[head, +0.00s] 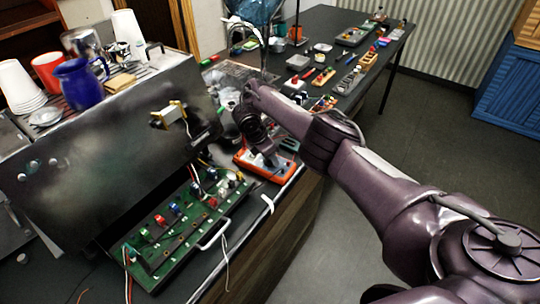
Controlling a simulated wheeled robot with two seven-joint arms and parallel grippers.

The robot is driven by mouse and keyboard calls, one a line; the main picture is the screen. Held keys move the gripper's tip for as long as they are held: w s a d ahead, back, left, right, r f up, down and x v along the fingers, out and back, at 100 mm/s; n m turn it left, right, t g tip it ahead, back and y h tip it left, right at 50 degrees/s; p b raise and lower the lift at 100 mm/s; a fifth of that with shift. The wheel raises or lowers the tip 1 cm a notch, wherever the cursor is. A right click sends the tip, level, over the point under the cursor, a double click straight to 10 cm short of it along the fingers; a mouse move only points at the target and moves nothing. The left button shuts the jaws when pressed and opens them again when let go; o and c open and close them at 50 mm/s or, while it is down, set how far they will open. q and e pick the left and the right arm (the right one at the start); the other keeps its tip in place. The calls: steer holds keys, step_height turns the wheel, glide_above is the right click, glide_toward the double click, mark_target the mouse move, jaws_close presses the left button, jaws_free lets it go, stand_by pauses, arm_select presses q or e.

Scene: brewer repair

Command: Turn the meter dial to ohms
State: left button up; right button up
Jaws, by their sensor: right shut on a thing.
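The orange-cased meter (282,174) lies on the dark bench near its front edge, just right of the green circuit board. My right arm reaches in from the right and its gripper (264,156) points down over the meter. The fingers are shut at the meter's face, where the dial would be. The dial is hidden by the gripper, so its setting cannot be read. My left gripper is not in view.
The green circuit board (180,228) with loose wires lies in front of the large metal panel (110,150). Cups and a blue pitcher (79,84) stand behind the panel. A long dark table (335,22) holds many small parts further back. Open floor lies at right.

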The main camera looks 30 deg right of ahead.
stand_by(0.3)
steer(key=o, duration=1)
steer(key=shift+w+a+r, duration=0.1)
steer(key=shift+a+r, duration=0.1)
steer(key=shift+r, duration=0.35)
steer(key=p+v, duration=0.3)
steer(key=v, duration=0.3)
steer(key=shift+a+r, duration=0.15)
steer(key=shift+r, duration=0.25)
